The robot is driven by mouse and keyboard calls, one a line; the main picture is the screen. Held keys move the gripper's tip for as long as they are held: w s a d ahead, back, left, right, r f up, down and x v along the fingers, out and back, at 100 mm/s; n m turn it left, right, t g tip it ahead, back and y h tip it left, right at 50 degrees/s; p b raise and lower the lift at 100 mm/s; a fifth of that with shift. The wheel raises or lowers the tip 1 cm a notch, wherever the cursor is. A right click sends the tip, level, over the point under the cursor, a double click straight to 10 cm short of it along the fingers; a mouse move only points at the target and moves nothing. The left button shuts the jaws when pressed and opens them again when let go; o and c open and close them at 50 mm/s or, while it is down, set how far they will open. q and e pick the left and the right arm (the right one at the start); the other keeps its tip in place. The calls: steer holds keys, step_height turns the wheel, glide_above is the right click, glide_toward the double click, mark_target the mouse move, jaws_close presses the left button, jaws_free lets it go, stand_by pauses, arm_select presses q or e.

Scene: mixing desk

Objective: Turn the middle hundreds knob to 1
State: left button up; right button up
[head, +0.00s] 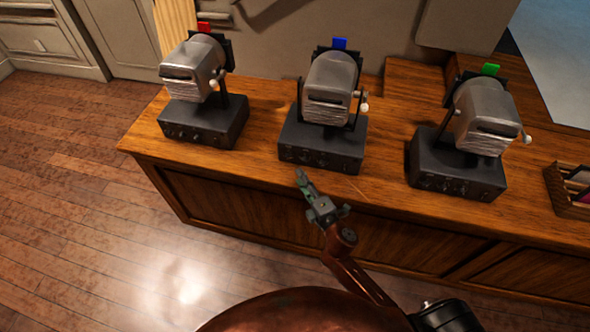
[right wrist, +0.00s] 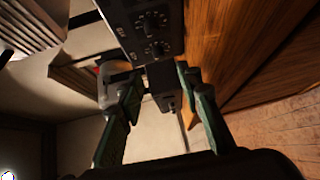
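The middle machine (head: 328,88), with a blue tag on top, stands on a black base (head: 322,145). Its small front knobs are too small to read in the head view. In the right wrist view, dark round knobs (right wrist: 156,48) show on a black panel at the top, ahead of my fingers; their settings are not legible. My right gripper (head: 303,181) is just in front of the desk edge, below the middle base, apart from it. In the right wrist view its green fingers (right wrist: 162,85) are spread with nothing between them. My left gripper is not in view.
Similar machines with a red tag (head: 204,27) and a green tag (head: 490,69) stand left and right on the wooden desk (head: 385,185). A small wooden rack (head: 567,190) sits at the far right. The desk is bare between the bases.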

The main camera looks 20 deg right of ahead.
steer(key=shift+s+d+r, duration=0.1)
steer(key=shift+s, duration=0.7)
steer(key=shift+s+d+r, duration=0.1)
steer(key=shift+s, duration=0.7)
steer(key=shift+a+f, duration=0.1)
